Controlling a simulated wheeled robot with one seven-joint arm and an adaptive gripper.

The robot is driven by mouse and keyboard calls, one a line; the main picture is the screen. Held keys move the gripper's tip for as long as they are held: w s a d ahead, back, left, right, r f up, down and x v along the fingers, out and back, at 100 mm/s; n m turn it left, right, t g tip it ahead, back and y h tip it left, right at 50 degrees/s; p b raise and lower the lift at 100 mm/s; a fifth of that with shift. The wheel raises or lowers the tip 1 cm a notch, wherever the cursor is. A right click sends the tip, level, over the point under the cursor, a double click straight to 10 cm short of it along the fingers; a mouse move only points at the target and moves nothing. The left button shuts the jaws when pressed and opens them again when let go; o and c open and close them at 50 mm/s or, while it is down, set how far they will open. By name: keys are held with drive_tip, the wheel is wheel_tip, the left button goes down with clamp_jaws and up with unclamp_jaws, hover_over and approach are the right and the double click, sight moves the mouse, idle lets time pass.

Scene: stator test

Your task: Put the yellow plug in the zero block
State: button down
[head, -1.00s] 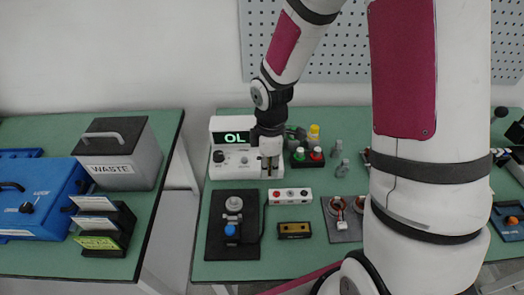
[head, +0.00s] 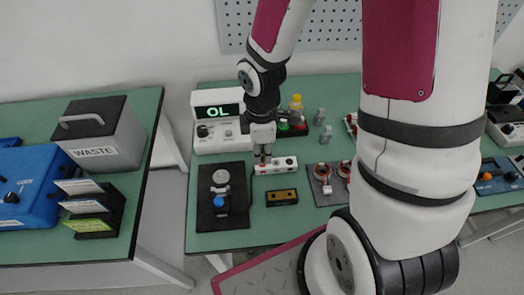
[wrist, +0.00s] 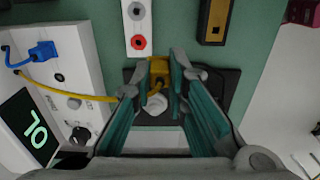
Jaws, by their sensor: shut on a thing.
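My gripper (wrist: 163,72) is shut on the yellow plug (wrist: 158,68) in the wrist view. A yellow cable runs from the plug to the white meter at left. In the head view my gripper (head: 263,156) is over the left end of a white block with sockets (head: 282,165); the plug is too small to make out there. The white block (wrist: 138,25) shows a grey and a red socket in the wrist view, just beyond the fingertips. A black block with a gold plate (head: 282,197) lies in front of it. I cannot read a zero label on either block.
The white meter (head: 212,141) reads OL. A blue plug (wrist: 42,50) is at its panel. A black pad with a grey post and blue knob (head: 206,222) lies left of the blocks. Red and green buttons stand behind, and a red-ringed fixture (head: 322,172) is to the right.

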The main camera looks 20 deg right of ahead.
drive_tip(key=s+p, duration=0.5)
drive_tip(key=s, duration=0.3)
drive_tip(key=shift+f, duration=0.15)
idle(0.5)
drive_tip(key=shift+f, duration=2)
drive_tip(key=shift+f, duration=0.9)
idle(0.6)
drive_tip(key=shift+f, duration=0.25)
